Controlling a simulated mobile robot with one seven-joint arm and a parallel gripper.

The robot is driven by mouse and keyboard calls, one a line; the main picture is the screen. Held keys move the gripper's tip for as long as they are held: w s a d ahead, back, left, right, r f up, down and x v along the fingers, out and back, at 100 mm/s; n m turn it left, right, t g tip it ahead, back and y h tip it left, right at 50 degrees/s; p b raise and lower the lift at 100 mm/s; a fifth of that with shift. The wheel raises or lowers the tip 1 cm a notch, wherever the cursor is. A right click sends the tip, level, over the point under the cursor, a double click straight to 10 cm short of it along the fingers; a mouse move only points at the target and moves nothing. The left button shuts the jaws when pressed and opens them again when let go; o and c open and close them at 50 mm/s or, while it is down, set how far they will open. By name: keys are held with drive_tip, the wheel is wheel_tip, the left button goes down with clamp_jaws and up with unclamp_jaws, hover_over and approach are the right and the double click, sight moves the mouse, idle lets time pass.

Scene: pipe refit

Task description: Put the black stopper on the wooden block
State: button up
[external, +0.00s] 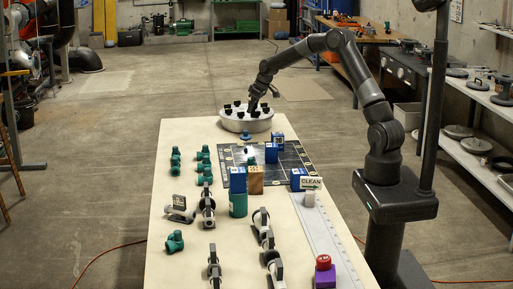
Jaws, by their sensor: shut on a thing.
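The wooden block (256,181) stands on the table between a blue block (237,180) and the dark grid board, with nothing seen on top of it. Several small black stoppers (228,111) stand on a round, pale grey carousel (240,124) at the far end of the table. My gripper (253,108) points down at the carousel's top, among the stoppers. It is shut on what looks like one black stopper. The held stopper is small and dark against my dark fingers, so its outline is hard to make out.
A dark grid board (288,163) with blue blocks lies between carousel and wooden block. Green fittings (175,160) and dark-and-grey valves (208,205) stand at the left and front. A red cap on a purple cube (324,275) stands at front right, by a long grey ruler (322,235).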

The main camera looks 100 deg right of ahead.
drive_tip(key=shift+s+d+r, duration=0.2)
drive_tip(key=shift+s+r, duration=0.2)
drive_tip(key=shift+s, duration=0.25)
drive_tip(key=w+a+r+n+y, duration=0.1)
drive_tip(key=a+r+n+y, duration=0.3)
drive_tip(key=a, duration=0.8)
drive_tip(key=w+a+r+n+h, duration=0.15)
drive_tip(key=a+n, duration=0.35)
drive_tip(key=a, duration=0.7)
drive_tip(key=w+a+r+n+y, duration=0.25)
drive_tip(key=a+r+n, duration=0.2)
drive_tip(key=a, duration=0.75)
drive_tip(key=n+g+y, duration=0.1)
drive_tip(key=n+g, duration=0.1)
drive_tip(key=n, duration=0.2)
hover_over(255, 168)
drive_tip(key=f, duration=0.7)
drive_tip(key=shift+s+a+f, duration=0.1)
drive_tip(key=shift+a, duration=0.1)
drive_tip(key=shift+t, duration=0.3)
drive_tip(key=shift+f, duration=2.05)
drive_tip(key=shift+f, duration=0.15)
drive_tip(key=o, duration=1)
